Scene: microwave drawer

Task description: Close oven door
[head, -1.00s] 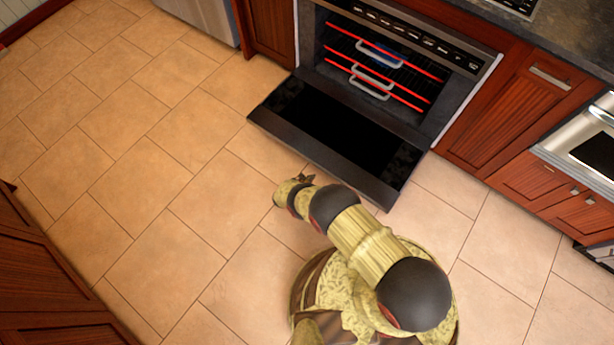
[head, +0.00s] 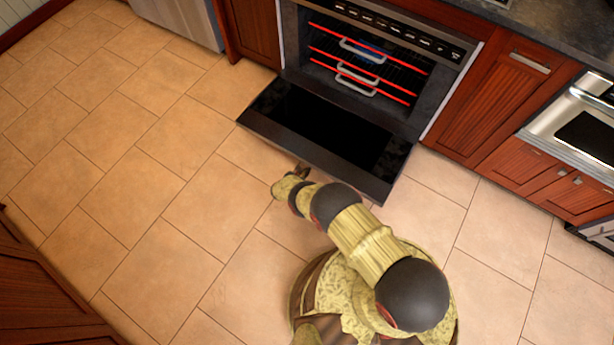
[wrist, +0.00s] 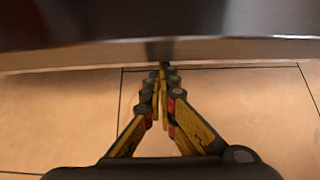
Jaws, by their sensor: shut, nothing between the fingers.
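The oven (head: 436,90) stands at the back, built into the cabinets. Its black door (head: 335,135) is folded down and open, jutting out level over the floor. The door's front edge also crosses the top of the wrist view (wrist: 230,48). My gripper (head: 301,172) is at the outer edge of the door, left of its middle. In the wrist view my gripper (wrist: 162,72) is shut and empty, with its fingertips at or just under the door's edge. I cannot tell whether they touch it.
Inside the oven are racks with red glowing bars (head: 362,62) and grey handles. A second steel appliance (head: 580,125) stands at the right among red wood cabinets (head: 500,100). A wooden cabinet (head: 50,290) is at the lower left. The tiled floor (head: 130,170) at the left is clear.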

